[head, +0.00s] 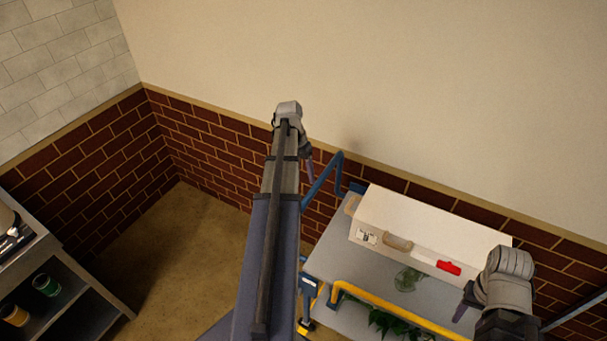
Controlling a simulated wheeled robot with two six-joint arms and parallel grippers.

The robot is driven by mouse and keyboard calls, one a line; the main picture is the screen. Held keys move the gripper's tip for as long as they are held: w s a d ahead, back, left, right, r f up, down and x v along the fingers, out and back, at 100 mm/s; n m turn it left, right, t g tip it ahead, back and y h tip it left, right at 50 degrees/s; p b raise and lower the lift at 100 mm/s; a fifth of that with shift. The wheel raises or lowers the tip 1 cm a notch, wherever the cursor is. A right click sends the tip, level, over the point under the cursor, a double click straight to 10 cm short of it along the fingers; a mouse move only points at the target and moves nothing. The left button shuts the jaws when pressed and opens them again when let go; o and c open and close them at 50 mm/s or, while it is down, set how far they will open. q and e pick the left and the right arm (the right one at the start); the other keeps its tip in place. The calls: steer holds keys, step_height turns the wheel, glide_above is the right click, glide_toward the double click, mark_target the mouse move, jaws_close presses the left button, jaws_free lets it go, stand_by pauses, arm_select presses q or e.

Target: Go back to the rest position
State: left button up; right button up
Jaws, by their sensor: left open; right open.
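My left arm reaches up through the middle of the head view, and its gripper (309,168) hangs beyond the cart's blue rail, in front of the brick wall. It is open, and I see nothing in it. My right gripper (464,304) is at the lower right, over the cart near the right end of the white case. It is open and looks empty, with its fingers partly hidden by the wrist.
A shelf (85,305) holds spools at left. Floor between is clear.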

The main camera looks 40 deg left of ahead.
arm_select(q)
steer(key=w+d+f+m+g+y+b, duration=0.1)
steer(key=w+d+f+m+b, duration=0.1)
steer(key=d, duration=1.1)
steer(key=w+d+f+m+b, duration=0.1)
steer(key=d+f+b, duration=0.1)
steer(key=d, duration=1.1)
steer(key=s+d+f+m+y+b, duration=0.1)
steer(key=s+d, duration=0.3)
steer(key=d, duration=0.6)
steer(key=s+d+f+m+y+b, duration=0.1)
steer(key=s+d+f+m+b, duration=0.1)
steer(key=d, duration=0.9)
steer(key=s+m, duration=0.1)
steer(key=s, duration=0.1)
steer(key=shift+s+f, duration=0.3)
steer(key=shift+s, duration=0.05)
steer(key=shift+y, duration=0.3)
